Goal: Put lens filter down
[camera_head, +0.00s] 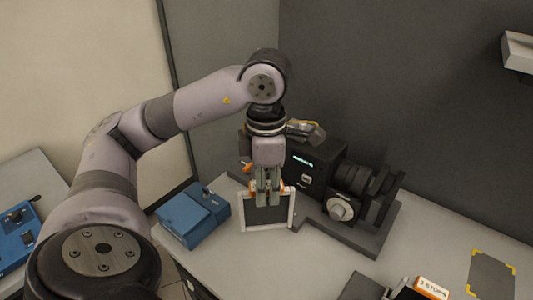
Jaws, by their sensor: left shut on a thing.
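The lens filter (267,218) is a dark square pane in a pale frame with orange near its upper corners. It hangs roughly upright below my left gripper (268,198), which points down and is shut on its top edge. The lower edge of the filter appears close to the table; I cannot tell whether it touches. My right gripper is not in view.
A black camera (318,170) with a lens stands on a dark base just right of the filter. A blue box (193,214) lies to the left. An orange "2 STOPS" label (432,288) is at the front. A dark patch with yellow corner marks (490,276) lies clear at right.

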